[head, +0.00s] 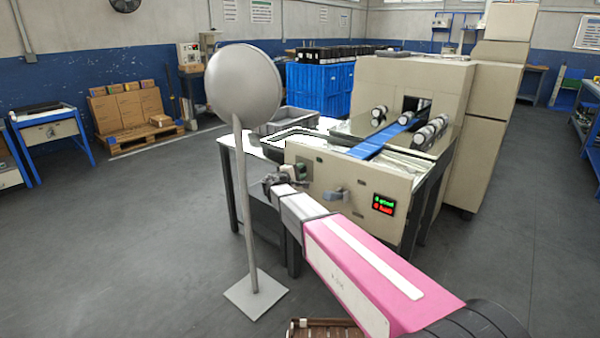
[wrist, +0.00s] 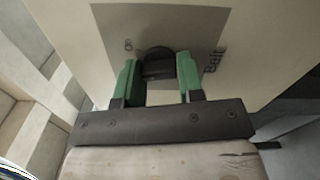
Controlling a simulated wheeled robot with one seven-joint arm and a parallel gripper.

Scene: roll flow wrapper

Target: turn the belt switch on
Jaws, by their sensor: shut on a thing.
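The belt switch (wrist: 158,62) is a black rotary knob on a grey plate (wrist: 185,32) on the machine's cream front panel. The word "Belt" is printed on the plate to the right of the knob, and a small mark sits to its upper left. My gripper (wrist: 158,80) has green fingers, one on each side of the knob, and is shut on it. The knob's exact angle is hard to read. In the head view my gripper (head: 302,172) is at the left part of the front panel (head: 365,182), and the switch is hidden there.
A grey handle (head: 335,193) and a lit green-and-red display (head: 383,204) are on the panel to the right of my gripper. A round grey disc on a pole (head: 243,85) stands close on the left. A blue belt (head: 385,138) runs on top of the machine.

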